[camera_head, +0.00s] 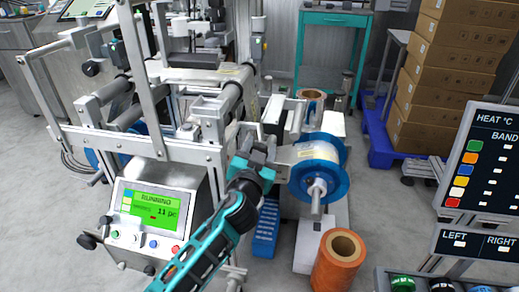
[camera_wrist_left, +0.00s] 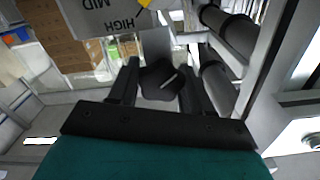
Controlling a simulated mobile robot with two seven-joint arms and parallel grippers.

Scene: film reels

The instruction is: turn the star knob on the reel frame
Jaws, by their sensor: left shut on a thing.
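The star knob (camera_wrist_left: 161,80) is black with rounded lobes and a pale line on its face; in the left wrist view it sits between my two black fingers. My left gripper (camera_wrist_left: 160,90) is shut on it. In the head view my left gripper (camera_head: 262,150) is at the reel frame (camera_head: 285,154), just left of a blue-flanged reel (camera_head: 318,168), and it hides the knob. My right gripper is not in view.
A panel (camera_wrist_left: 95,20) with upside-down words HIGH and MID is behind the knob. A control box (camera_head: 155,222) reading RUNNING stands left of my arm. An orange roll (camera_head: 340,258) stands right of it. Cardboard boxes (camera_head: 450,80) are stacked at the back right.

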